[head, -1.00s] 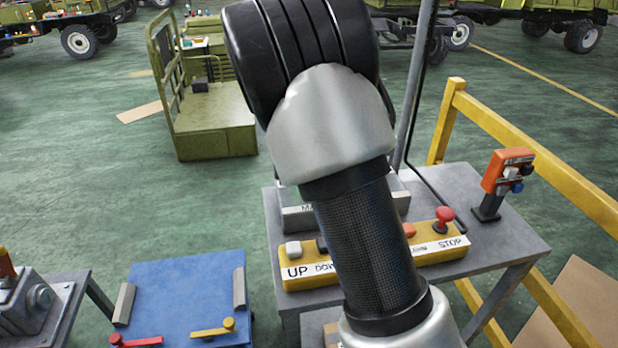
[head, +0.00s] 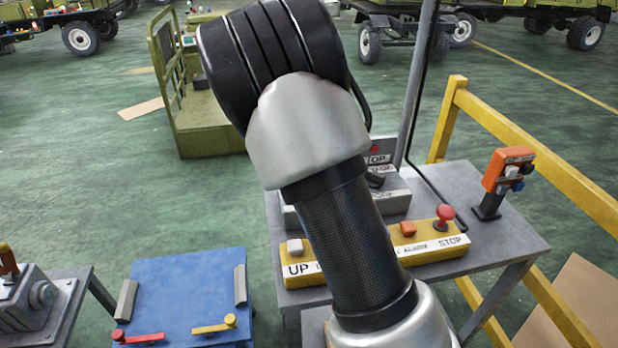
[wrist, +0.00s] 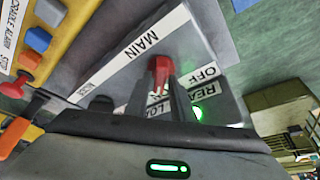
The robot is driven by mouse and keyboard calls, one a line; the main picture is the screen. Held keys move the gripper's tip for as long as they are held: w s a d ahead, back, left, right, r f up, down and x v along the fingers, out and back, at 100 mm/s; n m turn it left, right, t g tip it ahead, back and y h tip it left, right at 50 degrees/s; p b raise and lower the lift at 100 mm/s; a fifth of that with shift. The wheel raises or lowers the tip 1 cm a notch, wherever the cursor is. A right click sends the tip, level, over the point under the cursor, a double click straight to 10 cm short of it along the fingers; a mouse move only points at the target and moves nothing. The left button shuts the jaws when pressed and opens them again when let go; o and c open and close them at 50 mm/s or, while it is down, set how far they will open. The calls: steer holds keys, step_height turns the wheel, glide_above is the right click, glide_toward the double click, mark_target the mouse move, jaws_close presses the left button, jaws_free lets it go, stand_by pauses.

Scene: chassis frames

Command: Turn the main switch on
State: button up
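The main switch shows in the wrist view as a red handle (wrist: 161,68) on a grey box (wrist: 200,50) with a white MAIN label. My gripper (wrist: 161,78) is at the handle, one dark finger on each side, and appears shut on it. An OFF label is right of the handle. A green lamp (wrist: 198,112) is lit near a partly hidden label starting REA. In the head view, my arm hides the gripper and the handle; part of the grey box (head: 396,200) shows behind my arm.
A yellow button box (head: 440,245) with UP and STOP labels stands before the grey box on a grey table (head: 490,250). An orange hand control (head: 508,170) stands at the table's right, by a yellow railing (head: 540,165). A blue panel (head: 185,285) is at left.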

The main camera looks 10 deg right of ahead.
steer(key=shift+o, duration=0.9)
steer(key=shift+r, duration=0.2)
steer(key=v, duration=1.7)
steer(key=shift+s+a, duration=0.1)
steer(key=shift+s, duration=0.05)
steer(key=s+d+r+n+t+y+p, duration=0.1)
steer(key=s+d+r+n+p, duration=0.1)
steer(key=s, duration=1.2)
steer(key=s+d+r+n+t+y+p, duration=0.1)
steer(key=s+n, duration=0.6)
steer(key=s, duration=0.7)
step_height(320, 180, up, 3)
steer(key=shift+d+r+t+y+p, duration=0.15)
steer(key=shift+d+t+y+p, duration=0.15)
steer(key=shift+d+y+p, duration=0.6)
